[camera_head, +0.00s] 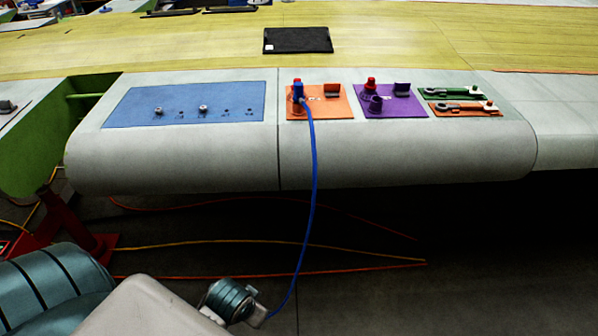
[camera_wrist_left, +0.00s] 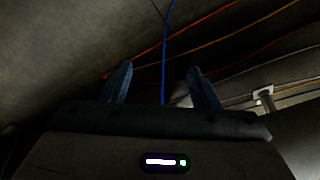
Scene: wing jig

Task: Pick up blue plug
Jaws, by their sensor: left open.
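The blue plug (camera_head: 298,91) stands upright on the orange plate (camera_head: 335,108), with a red part at its top. A blue cable (camera_head: 314,165) runs from it over the wing's front edge and down to the lower middle of the head view. My left gripper (camera_wrist_left: 161,85) is open, with its two dark fingers apart and nothing held. The blue cable (camera_wrist_left: 165,45) lies beyond and between these fingers in the left wrist view. The plug is not visible there. My left arm is low at the bottom left of the head view, well below the plug. My right gripper is not in view.
A purple plate (camera_head: 390,102) with a purple socket and red part is right of the orange plate. Tools lie on green (camera_head: 450,93) and orange holders farther right. A blue panel (camera_head: 190,104) is at left. A black tablet (camera_head: 298,40) lies behind. Floor cables run below.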

